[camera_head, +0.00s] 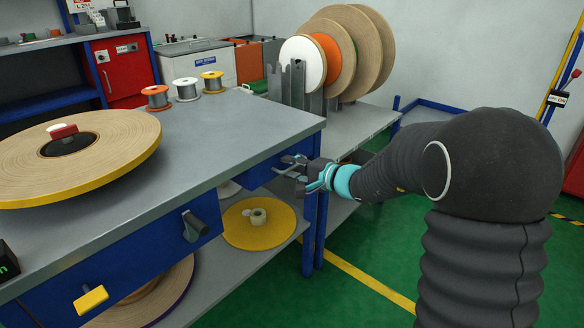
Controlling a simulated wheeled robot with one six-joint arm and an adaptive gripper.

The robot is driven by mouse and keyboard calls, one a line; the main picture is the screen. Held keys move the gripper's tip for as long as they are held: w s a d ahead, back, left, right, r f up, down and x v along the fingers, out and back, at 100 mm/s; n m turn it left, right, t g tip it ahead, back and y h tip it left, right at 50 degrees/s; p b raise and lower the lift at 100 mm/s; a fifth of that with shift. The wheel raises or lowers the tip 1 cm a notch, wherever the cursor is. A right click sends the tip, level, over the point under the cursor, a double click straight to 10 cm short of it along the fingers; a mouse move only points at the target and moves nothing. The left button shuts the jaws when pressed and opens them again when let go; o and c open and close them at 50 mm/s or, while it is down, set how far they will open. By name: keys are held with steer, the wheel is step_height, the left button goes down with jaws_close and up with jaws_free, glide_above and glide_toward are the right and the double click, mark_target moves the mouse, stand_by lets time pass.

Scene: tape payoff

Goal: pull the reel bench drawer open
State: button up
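The reel bench (225,140) has a grey top and blue front panels, and runs from the lower left to the middle of the head view. A blue drawer front (262,172) shows under the right end of its top; it looks closed. My gripper (285,167) is right in front of this drawer front, coming from the right. Its grey fingers look spread apart, with a gap between them. The drawer's handle is not clearly visible behind the fingers, and I cannot tell whether they touch it.
A large tape reel (110,150) lies on the bench top with small spools (187,90) behind. A dark crank (195,226) and a yellow handle (92,299) stick out of the front. A yellow reel (262,224) lies on the lower shelf. Green floor (350,290) is clear in front.

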jaws_close()
steer(key=shift+d, duration=0.1)
